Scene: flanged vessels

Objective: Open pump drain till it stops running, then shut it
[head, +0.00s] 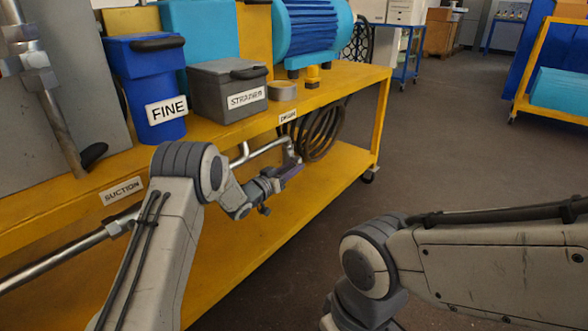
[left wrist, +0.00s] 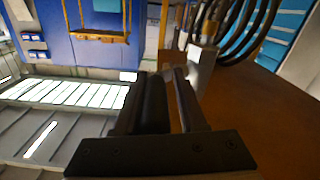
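The pipe with the drain fitting (head: 291,152) runs under the cart's top edge, below a small label (head: 288,116) that seems to read DRAIN. My left gripper (head: 285,177) is just below and beside the pipe's end. A small purple piece shows at its tips; I cannot tell whether it is a handle or part of the fingers. In the left wrist view my left gripper (left wrist: 170,75) has its two dark fingers a little apart, with a narrow gap and nothing clearly held. A pale block (left wrist: 201,66) is just beyond the right finger. My right gripper is hidden below the picture.
The yellow cart (head: 335,88) carries a blue FINE bin (head: 145,75), a grey STRAPPING box (head: 225,92), a tape roll (head: 283,91) and a blue motor (head: 308,28). Dark hose coils (head: 325,135) hang behind the gripper.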

